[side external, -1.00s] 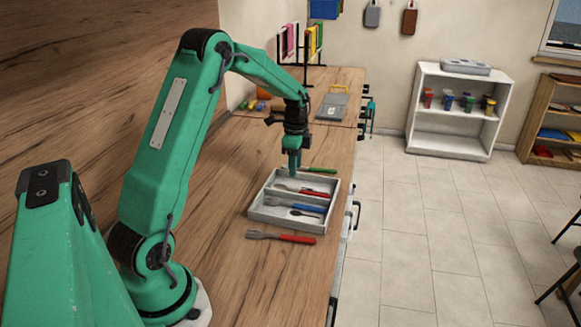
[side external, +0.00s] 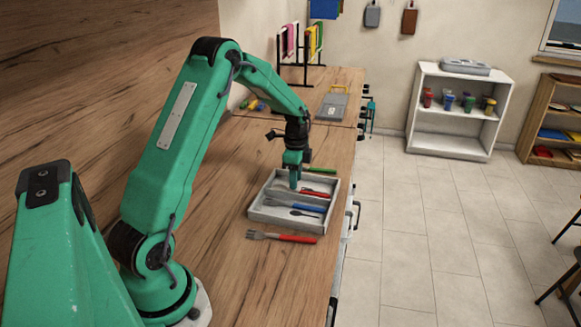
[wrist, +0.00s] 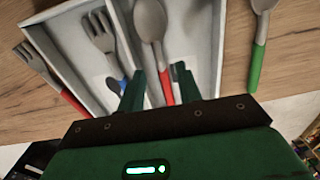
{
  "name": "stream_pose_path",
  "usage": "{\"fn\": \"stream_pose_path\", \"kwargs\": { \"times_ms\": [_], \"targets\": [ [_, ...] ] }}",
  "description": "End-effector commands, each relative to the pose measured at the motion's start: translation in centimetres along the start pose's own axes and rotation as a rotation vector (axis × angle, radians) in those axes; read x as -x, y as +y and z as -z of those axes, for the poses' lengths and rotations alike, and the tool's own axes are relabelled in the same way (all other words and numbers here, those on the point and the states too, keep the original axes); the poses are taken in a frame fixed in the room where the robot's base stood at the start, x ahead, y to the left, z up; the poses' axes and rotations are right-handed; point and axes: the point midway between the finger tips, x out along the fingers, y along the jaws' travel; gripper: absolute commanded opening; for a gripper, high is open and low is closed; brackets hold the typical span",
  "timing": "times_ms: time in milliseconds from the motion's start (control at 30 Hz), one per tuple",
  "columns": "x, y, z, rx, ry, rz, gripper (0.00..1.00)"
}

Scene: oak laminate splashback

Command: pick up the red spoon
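The red spoon (wrist: 151,25) lies in a white tray (wrist: 209,45), with its grey bowl away from me and its red handle towards my gripper. In the side external view its red handle (side external: 315,194) shows in the tray (side external: 256,214), beside my gripper (side external: 294,186). In the wrist view my gripper (wrist: 160,80) is open, with one finger on each side of the spoon's handle. Part of the handle is hidden by the gripper body. I cannot tell how far the fingertips are above the tray floor.
A blue-handled fork (wrist: 101,34) and a small dark spoon (side external: 304,213) share the tray. A red-handled fork (side external: 283,237) lies on the counter in front of it. A green-handled spoon (wrist: 261,20) lies behind it. The wooden counter (side external: 215,210) is bare to the left.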

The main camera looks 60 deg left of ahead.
Motion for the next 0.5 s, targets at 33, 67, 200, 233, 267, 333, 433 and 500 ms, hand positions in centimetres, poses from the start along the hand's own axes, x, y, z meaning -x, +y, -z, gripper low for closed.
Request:
{"fn": "stream_pose_path", "kwargs": {
  "times_ms": [33, 67, 200, 233, 267, 333, 433, 500],
  "targets": [
    [-0.7, 0.1, 0.1, 0.0, -0.001, -0.003, 0.35],
    [-1.1, 0.1, 0.1, 0.0, -0.001, -0.003, 0.35],
    [-2.5, 0.0, 0.1, 0.0, -0.001, -0.002, 0.35],
    [-2.7, 0.0, 0.1, 0.0, -0.001, -0.002, 0.35],
    [-2.8, 0.0, 0.1, 0.0, -0.001, -0.002, 0.35],
    [-3.0, 0.0, 0.1, 0.0, 0.0, 0.0, 0.35],
    [-3.1, 0.0, 0.1, 0.0, 0.0, 0.001, 0.35],
    [-3.1, 0.0, 0.1, 0.0, 0.0, 0.001, 0.35]
  ]
}}
